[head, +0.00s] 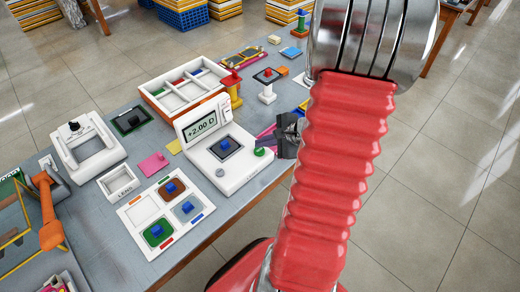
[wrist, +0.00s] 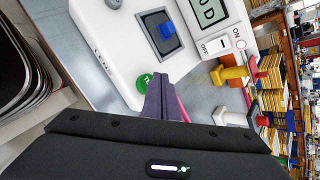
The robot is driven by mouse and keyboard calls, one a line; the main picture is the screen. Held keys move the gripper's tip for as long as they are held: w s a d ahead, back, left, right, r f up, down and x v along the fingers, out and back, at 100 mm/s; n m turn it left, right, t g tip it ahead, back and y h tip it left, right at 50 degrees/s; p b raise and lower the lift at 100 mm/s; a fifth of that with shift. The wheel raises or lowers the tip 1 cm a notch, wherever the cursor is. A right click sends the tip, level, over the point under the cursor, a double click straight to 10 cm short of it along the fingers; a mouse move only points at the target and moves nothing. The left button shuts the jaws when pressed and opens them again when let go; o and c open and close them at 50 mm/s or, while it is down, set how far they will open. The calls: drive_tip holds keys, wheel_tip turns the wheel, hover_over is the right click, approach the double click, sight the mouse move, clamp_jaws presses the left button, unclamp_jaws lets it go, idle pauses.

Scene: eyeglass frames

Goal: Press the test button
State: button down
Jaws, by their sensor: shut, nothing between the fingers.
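A white tester (head: 228,155) with a display reading +2.00 D stands at the table's front edge. A dark square piece with a blue knob (head: 226,146) sits in its recess and also shows in the wrist view (wrist: 165,32). A round green button (head: 259,152) is at the tester's right front corner; it also shows in the wrist view (wrist: 144,81). My gripper (wrist: 158,80) is shut and empty, its tips right beside the green button. I cannot tell if they touch it. In the head view my gripper (head: 277,140) is partly hidden by my arm.
A white board with coloured squares (head: 160,212) lies left of the tester. A compartment tray (head: 185,85) is behind it. A yellow post (head: 232,92) and a white post with a red knob (head: 267,88) stand behind right.

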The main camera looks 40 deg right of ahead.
sight(262, 154)
drive_tip(key=shift+r, duration=0.2)
drive_tip(key=shift+r, duration=2.4)
drive_tip(key=shift+a+f, duration=0.1)
drive_tip(key=shift+s+a+f+n, duration=0.1)
drive_tip(key=shift+s+a+n, duration=0.1)
drive_tip(key=shift+s+n, duration=0.1)
drive_tip(key=s+a+r+n+g, duration=0.2)
drive_tip(key=s+a+n+g, duration=0.1)
drive_tip(key=a+n, duration=0.3)
drive_tip(key=s+a+r+n+g, duration=0.2)
drive_tip(key=s+a+n+g, duration=0.1)
drive_tip(key=a+n, duration=0.25)
drive_tip(key=s+a+r+n+t+h, duration=0.2)
drive_tip(key=a+r+n, duration=1)
drive_tip(key=a, duration=0.3)
drive_tip(key=shift+s+a+r+t, duration=0.15)
drive_tip(key=shift+r+t, duration=0.15)
